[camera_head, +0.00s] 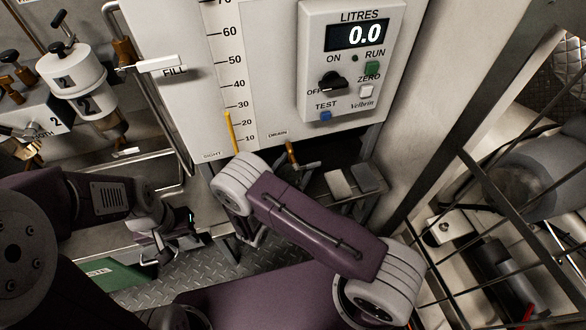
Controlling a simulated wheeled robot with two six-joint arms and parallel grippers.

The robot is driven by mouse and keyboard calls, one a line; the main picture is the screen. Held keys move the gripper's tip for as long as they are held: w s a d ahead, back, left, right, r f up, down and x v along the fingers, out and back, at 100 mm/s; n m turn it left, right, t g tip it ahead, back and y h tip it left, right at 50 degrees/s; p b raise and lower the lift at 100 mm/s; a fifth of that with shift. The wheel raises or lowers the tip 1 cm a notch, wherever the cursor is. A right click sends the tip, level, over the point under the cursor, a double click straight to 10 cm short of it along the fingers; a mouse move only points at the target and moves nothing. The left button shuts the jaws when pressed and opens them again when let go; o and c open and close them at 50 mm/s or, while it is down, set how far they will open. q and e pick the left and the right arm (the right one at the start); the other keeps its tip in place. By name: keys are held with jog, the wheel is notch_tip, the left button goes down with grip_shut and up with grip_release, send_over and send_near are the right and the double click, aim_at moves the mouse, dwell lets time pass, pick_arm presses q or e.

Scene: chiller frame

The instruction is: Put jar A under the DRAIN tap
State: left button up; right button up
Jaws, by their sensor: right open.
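The DRAIN tap (291,153) is a small brass fitting with a dark handle, below the DRAIN label on the white panel. I cannot make out jar A in this view. My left gripper (160,254) is at the left, low over the grey tread-plate floor, and its fingers are too small and dark to read. My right arm crosses the middle in front of the area below the tap. Only a little of my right gripper (250,236) shows below its wrist; it is open, and the rest is hidden behind the arm.
The panel carries a LITRES meter (352,60) reading 0.0 and a sight scale (226,75). A metal frame (480,170) stands right. A green box (115,280) is low left.

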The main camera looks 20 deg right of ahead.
aim_at(286, 179)
jog(key=p+v, duration=0.2)
jog(key=v, duration=0.9)
jog(key=shift+s+a+r, duration=0.1)
jog(key=shift+s+a, duration=0.1)
jog(key=shift+a, duration=0.05)
jog(key=shift+s+a, duration=0.1)
jog(key=shift+s, duration=0.05)
